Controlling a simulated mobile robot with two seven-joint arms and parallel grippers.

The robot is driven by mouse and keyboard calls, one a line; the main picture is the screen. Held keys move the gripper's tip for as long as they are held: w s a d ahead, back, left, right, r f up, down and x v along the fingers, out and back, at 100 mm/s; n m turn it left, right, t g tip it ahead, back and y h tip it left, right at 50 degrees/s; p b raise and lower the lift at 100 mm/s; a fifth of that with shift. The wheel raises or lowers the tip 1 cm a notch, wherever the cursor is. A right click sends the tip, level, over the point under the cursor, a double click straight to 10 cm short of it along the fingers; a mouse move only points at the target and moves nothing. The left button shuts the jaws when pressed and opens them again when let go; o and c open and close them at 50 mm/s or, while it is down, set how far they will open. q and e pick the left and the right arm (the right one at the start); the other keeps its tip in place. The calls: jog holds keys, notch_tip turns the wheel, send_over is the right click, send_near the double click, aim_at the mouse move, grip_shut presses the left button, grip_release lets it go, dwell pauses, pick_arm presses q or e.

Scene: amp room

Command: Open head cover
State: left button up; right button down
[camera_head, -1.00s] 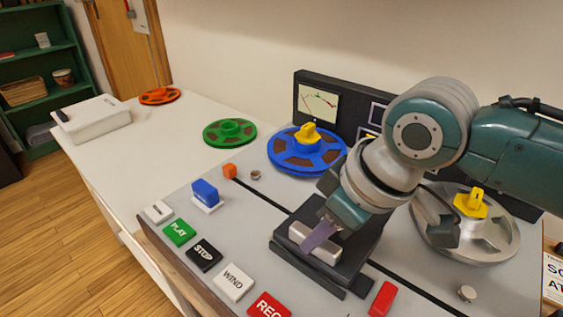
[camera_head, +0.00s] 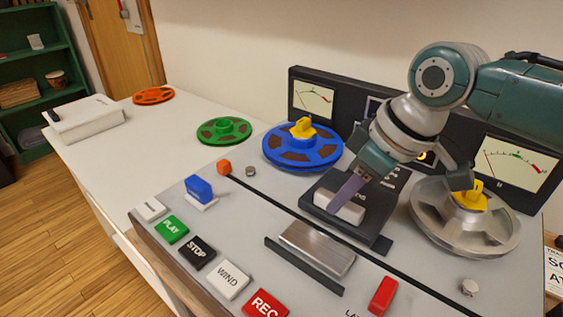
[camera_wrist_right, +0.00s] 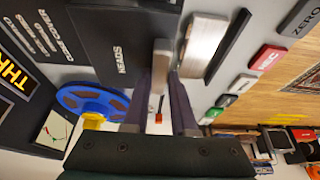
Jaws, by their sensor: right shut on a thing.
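The head cover (camera_head: 384,212) is a black plate with a light grey handle (camera_head: 336,209), lying on the tape deck behind a bare silver head block (camera_head: 317,246). My right gripper (camera_head: 347,193) is shut on the handle, its purple fingers reaching down to it. My left gripper is not in view.
A blue reel (camera_head: 302,150) sits left of the cover and a silver reel (camera_head: 465,218) sits right of it. Meters line the back panel. A low black rail (camera_head: 303,266) and several buttons lie in front. A red lever (camera_head: 383,295) stands front right.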

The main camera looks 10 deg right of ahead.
jog(key=shift+w+d+f+b, duration=0.1)
jog(key=shift+w+d+b, duration=0.25)
jog(key=shift+w+d, duration=0.25)
jog(key=shift+w+d+f+b, duration=0.1)
jog(key=shift+w+d+b, duration=0.25)
jog(key=shift+d, duration=0.3)
jog(key=shift+w+d+r, duration=0.1)
jog(key=shift+d, duration=0.1)
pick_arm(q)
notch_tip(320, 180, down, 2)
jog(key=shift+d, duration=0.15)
pick_arm(e)
jog(key=shift+r, duration=0.1)
jog(key=c, duration=0.7)
grip_release()
jog(key=shift+a, duration=0.1)
